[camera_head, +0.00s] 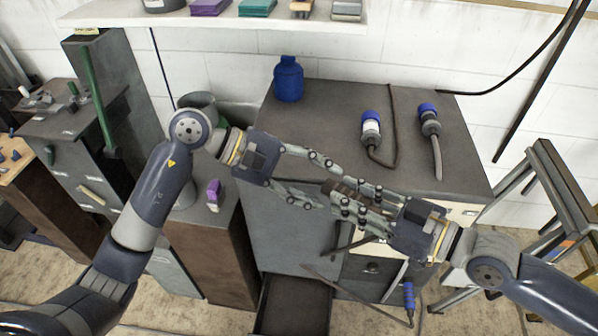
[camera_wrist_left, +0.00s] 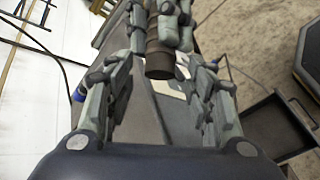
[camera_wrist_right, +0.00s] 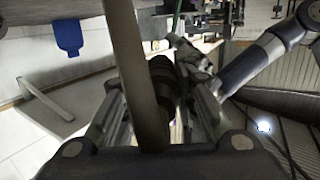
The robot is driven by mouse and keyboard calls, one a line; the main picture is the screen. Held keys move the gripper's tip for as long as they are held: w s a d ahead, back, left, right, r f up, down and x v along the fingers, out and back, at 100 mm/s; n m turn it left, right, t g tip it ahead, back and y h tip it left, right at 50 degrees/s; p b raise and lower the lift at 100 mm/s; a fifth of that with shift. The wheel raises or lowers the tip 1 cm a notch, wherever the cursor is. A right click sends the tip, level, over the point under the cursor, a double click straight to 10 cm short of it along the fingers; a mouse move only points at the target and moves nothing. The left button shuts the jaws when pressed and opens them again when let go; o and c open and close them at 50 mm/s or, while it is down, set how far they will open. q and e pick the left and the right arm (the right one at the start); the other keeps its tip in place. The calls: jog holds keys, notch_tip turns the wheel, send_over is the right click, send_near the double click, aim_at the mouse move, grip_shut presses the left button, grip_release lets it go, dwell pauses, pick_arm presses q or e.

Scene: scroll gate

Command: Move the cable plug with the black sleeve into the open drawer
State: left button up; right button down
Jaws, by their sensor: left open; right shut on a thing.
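The cable plug with a dark sleeve (camera_head: 338,187) is held in the air in front of the cabinet by my right gripper (camera_head: 350,204), which is shut on it. Its brown-black round end (camera_wrist_left: 160,62) shows between the fingers in the left wrist view. In the right wrist view a thick cable (camera_wrist_right: 136,75) crosses close to the camera. My left gripper (camera_head: 318,184) is open, with its fingers either side of the plug's free end; I see no clear contact. The open drawer (camera_head: 292,305) is low at the cabinet's front and looks empty; it also shows in the left wrist view (camera_wrist_left: 275,128).
On the grey cabinet top (camera_head: 330,110) are a blue bottle (camera_head: 289,80), a white-sleeved plug (camera_head: 371,128) and a grey-sleeved plug (camera_head: 430,122). A blue-handled cable (camera_head: 409,298) hangs at the front. A brown cabinet (camera_head: 205,245) stands left, a metal frame (camera_head: 560,190) right.

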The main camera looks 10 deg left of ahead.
pick_arm(q)
jog(key=shift+d+f, duration=0.1)
jog(key=shift+d, duration=0.1)
grip_shut()
pick_arm(e)
jog(key=c, duration=1.2)
grip_release()
